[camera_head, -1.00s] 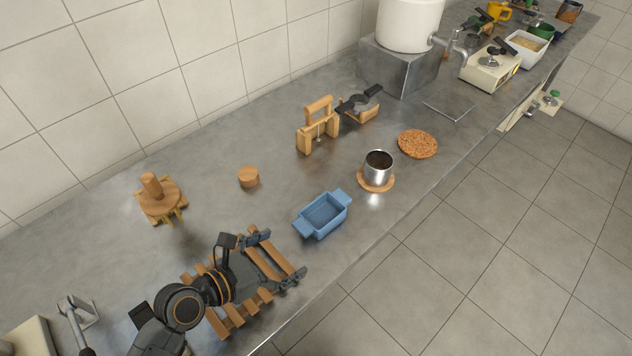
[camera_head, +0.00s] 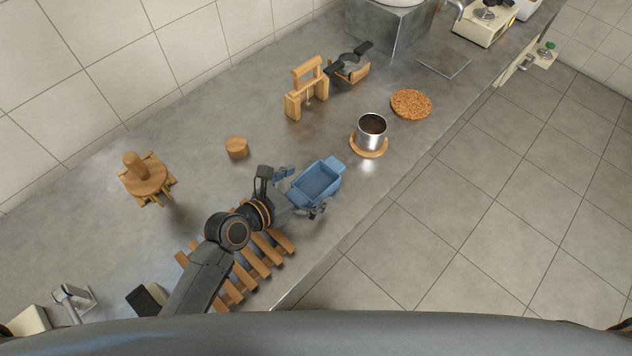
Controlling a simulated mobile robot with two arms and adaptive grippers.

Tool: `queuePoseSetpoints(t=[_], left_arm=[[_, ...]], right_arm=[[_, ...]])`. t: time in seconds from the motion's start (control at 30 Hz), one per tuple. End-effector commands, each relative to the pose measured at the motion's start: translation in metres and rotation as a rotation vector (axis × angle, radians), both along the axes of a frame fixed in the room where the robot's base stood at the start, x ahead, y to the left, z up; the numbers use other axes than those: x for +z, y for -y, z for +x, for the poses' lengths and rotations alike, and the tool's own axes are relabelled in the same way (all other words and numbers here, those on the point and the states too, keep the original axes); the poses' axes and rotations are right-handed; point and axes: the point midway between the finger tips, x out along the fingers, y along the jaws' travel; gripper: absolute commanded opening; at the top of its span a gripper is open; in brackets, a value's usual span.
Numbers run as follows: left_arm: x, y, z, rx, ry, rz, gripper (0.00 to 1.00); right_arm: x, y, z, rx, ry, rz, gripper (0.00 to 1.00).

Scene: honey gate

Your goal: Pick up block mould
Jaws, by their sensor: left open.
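The block mould (camera_head: 318,181) is a small blue rectangular tray with a tab at each end, standing on the grey metal counter. It looks empty. My left gripper (camera_head: 299,191) reaches in from the lower left and is open at the mould's near-left end. One finger is on the far side and one on the near side of that end. The near-left tab is partly hidden by the gripper. I cannot tell whether the fingers touch it. My right gripper is not in view.
A wooden slatted rack (camera_head: 262,258) lies under my left arm. A metal cup (camera_head: 371,131) on a round wooden coaster stands beyond the mould, near a brown round mat (camera_head: 411,104). A wooden plug (camera_head: 236,147) stands to the left. The counter's front edge is close on the right.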

Motion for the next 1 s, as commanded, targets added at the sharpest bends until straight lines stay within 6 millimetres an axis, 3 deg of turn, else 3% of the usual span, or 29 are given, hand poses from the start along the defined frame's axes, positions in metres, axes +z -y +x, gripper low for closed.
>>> queuePoseSetpoints(t=[0.2, 0.5, 0.8, 1.0], left_arm=[[-0.009, 0.021, 0.021, 0.0, 0.0, 0.0, 0.97], [-0.011, 0.024, 0.023, 0.0, -0.001, -0.001, 0.97], [-0.011, 0.023, 0.023, 0.0, -0.001, -0.001, 0.36], [-0.011, 0.023, 0.023, 0.001, 0.0, 0.0, 0.36]], right_arm=[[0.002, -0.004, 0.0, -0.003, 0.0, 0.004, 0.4], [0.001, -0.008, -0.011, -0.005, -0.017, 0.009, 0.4], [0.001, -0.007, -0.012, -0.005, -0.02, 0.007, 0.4], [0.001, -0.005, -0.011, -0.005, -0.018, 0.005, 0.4]])
